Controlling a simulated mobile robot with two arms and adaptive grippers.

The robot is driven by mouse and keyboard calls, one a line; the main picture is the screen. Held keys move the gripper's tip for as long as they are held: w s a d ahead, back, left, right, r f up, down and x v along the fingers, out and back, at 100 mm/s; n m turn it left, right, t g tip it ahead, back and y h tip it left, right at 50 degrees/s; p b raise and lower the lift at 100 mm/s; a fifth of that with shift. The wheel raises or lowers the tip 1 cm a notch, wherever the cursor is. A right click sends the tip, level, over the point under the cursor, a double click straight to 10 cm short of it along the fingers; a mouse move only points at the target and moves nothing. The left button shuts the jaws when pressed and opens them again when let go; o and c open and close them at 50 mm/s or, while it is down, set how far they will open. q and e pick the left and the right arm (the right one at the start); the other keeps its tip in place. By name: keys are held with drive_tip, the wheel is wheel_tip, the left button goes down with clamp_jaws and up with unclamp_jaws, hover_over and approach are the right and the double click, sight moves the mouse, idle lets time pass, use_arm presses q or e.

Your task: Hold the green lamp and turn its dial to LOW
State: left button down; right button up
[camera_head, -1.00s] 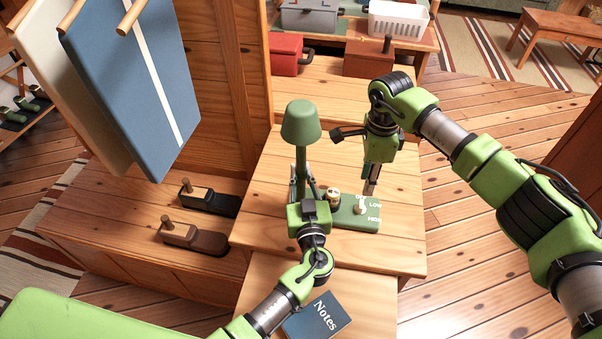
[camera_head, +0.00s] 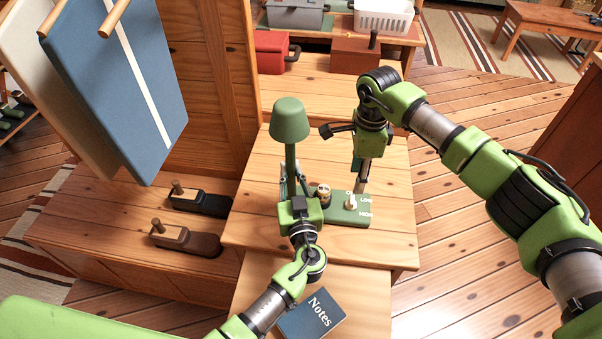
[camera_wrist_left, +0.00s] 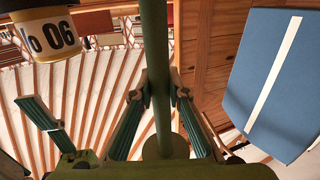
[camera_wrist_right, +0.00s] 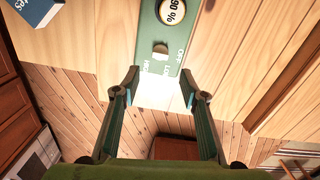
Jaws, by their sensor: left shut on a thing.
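The green lamp (camera_head: 290,122) stands upright on the wooden table, its shade on top of a thin stem. My left gripper (camera_wrist_left: 158,95) is shut on the lamp's stem, with a finger on each side. The lamp's long green base (camera_head: 352,219) carries a pale dial (camera_head: 351,203) with the labels OFF, LOW and HIGH beside it. I cannot tell for sure which label the dial points at. My right gripper (camera_wrist_right: 159,84) is open and points down at the dial (camera_wrist_right: 160,50), which lies ahead between its fingers; they do not appear to touch it.
A small round part marked 90 (camera_head: 323,194) sits on the lamp base between stem and dial. A Notes book (camera_head: 312,315) lies in front. Blue cloth (camera_head: 125,90) hangs at left. A red case (camera_head: 275,53) and brown box (camera_head: 356,56) stand behind.

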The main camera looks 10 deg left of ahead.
drive_tip(key=d, duration=0.1)
drive_tip(key=m+y, duration=0.1)
drive_tip(key=y, duration=0.3)
approach(353, 199)
drive_tip(key=x, duration=0.8)
drive_tip(key=shift+a+f, duration=0.15)
drive_tip(key=shift+f, duration=0.15)
drive_tip(key=shift+m, duration=0.3)
drive_tip(key=c, duration=1.1)
